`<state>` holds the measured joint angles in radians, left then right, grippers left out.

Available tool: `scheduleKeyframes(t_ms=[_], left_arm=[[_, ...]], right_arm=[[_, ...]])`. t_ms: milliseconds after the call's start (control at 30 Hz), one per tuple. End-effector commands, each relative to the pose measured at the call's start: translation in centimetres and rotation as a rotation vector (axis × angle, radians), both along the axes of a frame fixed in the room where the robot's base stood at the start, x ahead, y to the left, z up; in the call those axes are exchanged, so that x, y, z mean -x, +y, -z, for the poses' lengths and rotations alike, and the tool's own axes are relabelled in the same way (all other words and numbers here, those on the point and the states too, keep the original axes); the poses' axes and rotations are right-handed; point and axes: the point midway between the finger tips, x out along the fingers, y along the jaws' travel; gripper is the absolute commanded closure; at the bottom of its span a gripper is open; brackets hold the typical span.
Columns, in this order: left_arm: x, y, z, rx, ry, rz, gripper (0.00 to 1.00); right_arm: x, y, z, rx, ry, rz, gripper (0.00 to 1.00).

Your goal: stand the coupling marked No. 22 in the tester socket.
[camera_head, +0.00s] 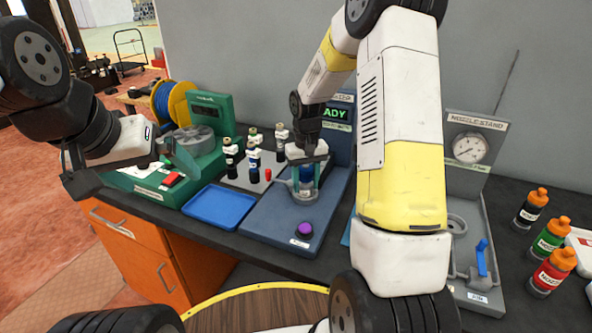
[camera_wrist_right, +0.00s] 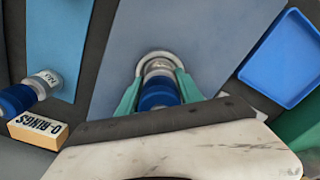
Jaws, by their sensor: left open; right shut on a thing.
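The tester (camera_head: 280,216) is a blue-grey stand with a purple button and a lit screen ending in "ADY". My right gripper (camera_head: 306,180) is shut on a blue coupling (camera_head: 306,173), upright at the tester socket. In the right wrist view, the green fingers of my right gripper (camera_wrist_right: 158,95) flank the coupling (camera_wrist_right: 158,92), with a pale ring, the socket (camera_wrist_right: 154,56), around its far end. I cannot tell whether it is fully seated. Its number is not readable. My left gripper (camera_head: 132,172) is open and empty, left of the blue tray.
Several couplings (camera_head: 254,157) stand on a grey rack (camera_head: 240,181) left of the tester. The blue tray (camera_head: 219,207) looks empty. Another blue coupling (camera_wrist_right: 28,92) lies beside an O-rings box (camera_wrist_right: 38,130). The nozzle stand (camera_head: 476,215) and bottles (camera_head: 549,237) stand right.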

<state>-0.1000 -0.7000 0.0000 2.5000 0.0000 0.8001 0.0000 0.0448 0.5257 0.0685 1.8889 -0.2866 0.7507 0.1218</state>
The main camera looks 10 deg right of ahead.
Motion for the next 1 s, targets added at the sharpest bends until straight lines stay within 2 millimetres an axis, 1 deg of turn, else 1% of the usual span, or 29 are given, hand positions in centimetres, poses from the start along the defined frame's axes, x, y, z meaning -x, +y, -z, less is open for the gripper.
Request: scheduleKeyframes(t_ms=[33, 67, 100, 367, 467, 1000], left_arm=[[0.0, 0.0, 0.0, 0.0, 0.0, 0.0, 0.0], [0.0, 0.0, 0.0, 0.0, 0.0, 0.0, 0.0], [0.0, 0.0, 0.0, 0.0, 0.0, 0.0, 0.0], [0.0, 0.0, 0.0, 0.0, 0.0, 0.0, 0.0], [0.0, 0.0, 0.0, 0.0, 0.0, 0.0, 0.0], [0.0, 0.0, 0.0, 0.0, 0.0, 0.0, 0.0]], right_arm=[[0.0, 0.0, 0.1, 0.0, -0.001, 0.0, 1.0], [0.0, 0.0, 0.1, 0.0, -0.001, 0.0, 0.56], [0.0, 0.0, 0.1, 0.0, -0.001, 0.0, 0.48], [0.0, 0.0, 0.1, 0.0, 0.001, 0.0, 0.48], [0.0, 0.0, -0.1, 0.0, 0.0, 0.0, 0.48], [-0.1, 0.0, -4.5, 0.001, -0.002, 0.001, 0.48]])
